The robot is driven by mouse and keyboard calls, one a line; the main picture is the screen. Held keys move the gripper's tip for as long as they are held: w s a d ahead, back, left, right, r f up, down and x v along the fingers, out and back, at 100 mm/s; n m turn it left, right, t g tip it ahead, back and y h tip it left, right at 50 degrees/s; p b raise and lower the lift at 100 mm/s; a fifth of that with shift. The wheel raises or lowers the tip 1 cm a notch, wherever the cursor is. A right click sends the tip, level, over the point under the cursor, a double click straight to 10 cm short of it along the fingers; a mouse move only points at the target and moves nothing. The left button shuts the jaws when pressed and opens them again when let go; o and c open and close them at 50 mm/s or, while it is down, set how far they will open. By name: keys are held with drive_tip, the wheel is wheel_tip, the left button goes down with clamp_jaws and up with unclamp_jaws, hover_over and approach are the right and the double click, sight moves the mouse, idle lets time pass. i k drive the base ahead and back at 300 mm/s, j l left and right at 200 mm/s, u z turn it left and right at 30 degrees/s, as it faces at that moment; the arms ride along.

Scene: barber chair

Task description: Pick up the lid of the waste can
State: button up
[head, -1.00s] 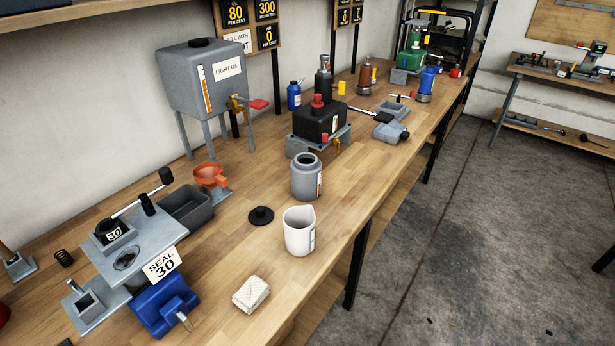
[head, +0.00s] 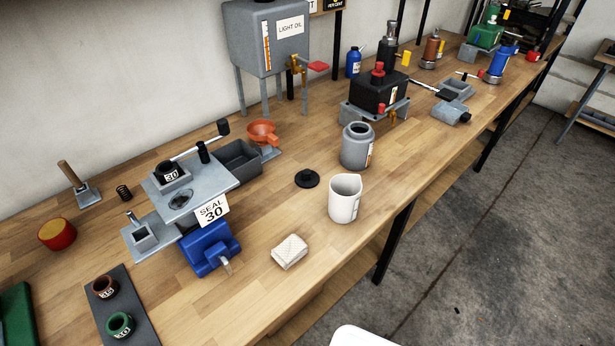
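A black round lid with a small knob (head: 307,178) lies flat on the wooden bench, apart from other things. It looks like the only loose lid in view. A grey can with an open neck (head: 357,147) stands upright just to its right and a little farther back; it carries a small label I cannot read, so I cannot tell for sure that it is the waste can. My gripper is not in view.
A white jug (head: 343,200) stands close right of the lid. A folded cloth (head: 290,251) lies nearer. Left are a grey tray (head: 240,161), an orange funnel (head: 263,133) and the seal fixture (head: 185,190). Bare bench (head: 275,210) lies in front of the lid.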

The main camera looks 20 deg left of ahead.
sight(306, 178)
drive_tip(key=u, duration=0.5)
drive_tip(key=i+l+u, duration=0.15)
drive_tip(key=u, duration=0.25)
drive_tip(key=i+l+u, duration=0.2)
drive_tip(key=u, duration=0.15)
drive_tip(key=i+l+u, duration=0.1)
drive_tip(key=u, duration=0.3)
drive_tip(key=l, duration=0.3)
drive_tip(key=i, duration=0.05)
